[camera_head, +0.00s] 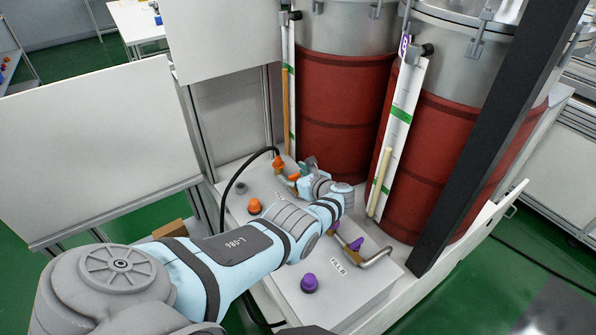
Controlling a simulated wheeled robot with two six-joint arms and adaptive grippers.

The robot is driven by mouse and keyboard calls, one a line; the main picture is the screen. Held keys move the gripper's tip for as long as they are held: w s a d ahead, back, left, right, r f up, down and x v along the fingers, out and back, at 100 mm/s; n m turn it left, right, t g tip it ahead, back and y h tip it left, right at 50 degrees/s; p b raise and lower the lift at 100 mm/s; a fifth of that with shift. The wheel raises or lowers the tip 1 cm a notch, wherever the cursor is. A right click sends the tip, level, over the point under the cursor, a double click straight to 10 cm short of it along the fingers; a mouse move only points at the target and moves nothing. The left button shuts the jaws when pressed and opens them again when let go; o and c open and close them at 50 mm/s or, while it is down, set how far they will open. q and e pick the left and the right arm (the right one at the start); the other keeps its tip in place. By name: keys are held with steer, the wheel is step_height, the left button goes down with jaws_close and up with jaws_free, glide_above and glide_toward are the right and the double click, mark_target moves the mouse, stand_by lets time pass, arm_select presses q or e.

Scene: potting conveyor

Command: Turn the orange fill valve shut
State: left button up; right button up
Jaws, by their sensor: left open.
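The orange fill valve (293,177) sits on a short pipe at the back of the grey box top, left of the middle of the head view. My left gripper (305,169) is open right beside it, on its right side. The gripper partly hides the valve and its pipe. I cannot tell whether the fingers touch the handle, or which way the handle is turned. My right gripper is not in view.
An orange knob (255,206) and a purple knob (309,284) stand on the box top. A purple valve (355,244) sits on a bent pipe. A black hose (232,185) arcs at left.

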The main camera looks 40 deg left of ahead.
arm_select(q)
steer(key=shift+d+r, duration=0.15)
steer(key=shift+d, duration=0.4)
steer(key=v, duration=1.1)
steer(key=shift+s, duration=0.15)
steer(key=shift+a, duration=0.15)
